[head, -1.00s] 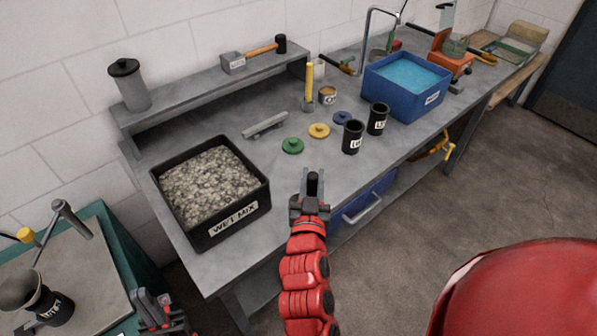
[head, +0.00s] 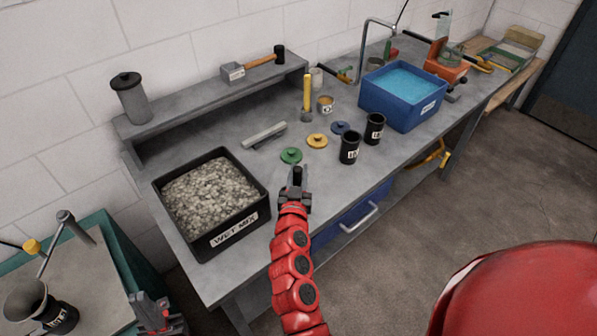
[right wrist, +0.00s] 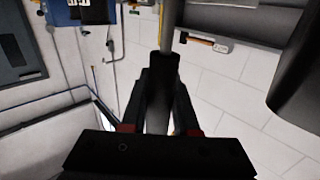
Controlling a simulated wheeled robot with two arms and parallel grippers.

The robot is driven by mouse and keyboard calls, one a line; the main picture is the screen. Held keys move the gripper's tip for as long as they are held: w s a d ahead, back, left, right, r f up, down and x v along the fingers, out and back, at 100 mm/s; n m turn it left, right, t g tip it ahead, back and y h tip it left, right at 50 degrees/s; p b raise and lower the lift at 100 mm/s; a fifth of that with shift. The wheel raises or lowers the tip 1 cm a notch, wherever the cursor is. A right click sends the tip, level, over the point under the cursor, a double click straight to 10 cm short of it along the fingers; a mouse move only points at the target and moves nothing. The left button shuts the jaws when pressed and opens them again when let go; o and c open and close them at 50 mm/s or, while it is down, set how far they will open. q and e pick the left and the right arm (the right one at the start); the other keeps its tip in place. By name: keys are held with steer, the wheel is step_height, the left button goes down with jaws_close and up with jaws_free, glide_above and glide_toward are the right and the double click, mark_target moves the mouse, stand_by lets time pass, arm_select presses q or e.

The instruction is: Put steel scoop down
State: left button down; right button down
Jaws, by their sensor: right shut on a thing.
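My right gripper (head: 297,182) is over the front edge of the grey bench (head: 215,270), right of the wet-mix tub. It is shut on a dark upright handle, which I take to be the steel scoop (head: 297,172). In the right wrist view the jaws (right wrist: 160,75) close around the dark handle, and a grey shaft (right wrist: 170,25) runs up from it out of the picture. The scoop's bowl cannot be made out. My left gripper (head: 155,312) is low at the left, by the teal table; its jaws are unclear.
A black tub of wet mix (head: 225,240) stands left of the right gripper. A grey bar (head: 264,135), green lid (head: 291,156), yellow lid (head: 317,141) and black cups (head: 350,148) lie beyond. A blue water tub (head: 392,105) is farther right.

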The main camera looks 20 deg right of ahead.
steer(key=shift+f+b, duration=0.2)
steer(key=shift+b, duration=0.1)
steer(key=c, duration=0.7)
jaws_free()
steer(key=shift+r, duration=0.1)
